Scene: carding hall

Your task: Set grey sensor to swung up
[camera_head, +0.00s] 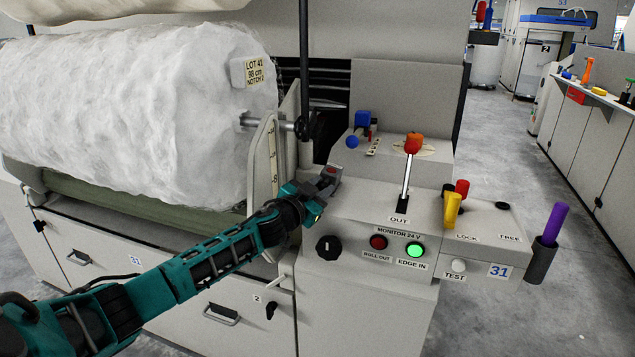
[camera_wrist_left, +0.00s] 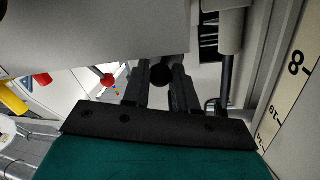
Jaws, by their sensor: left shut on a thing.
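The grey sensor (camera_head: 331,171) appears as a small grey block with a red spot, beside the left end of the control box near the scale plate. My left gripper (camera_head: 318,196) reaches it from the lower left and is shut on it; the fingers cover part of it. In the left wrist view, the two black fingers (camera_wrist_left: 162,88) close around a dark round end (camera_wrist_left: 162,72). Whether the sensor is swung up or down cannot be told clearly. My right gripper is in neither view.
The white fibre roll (camera_head: 150,115) is left. The scale plate (camera_head: 272,165) stands close to my gripper.

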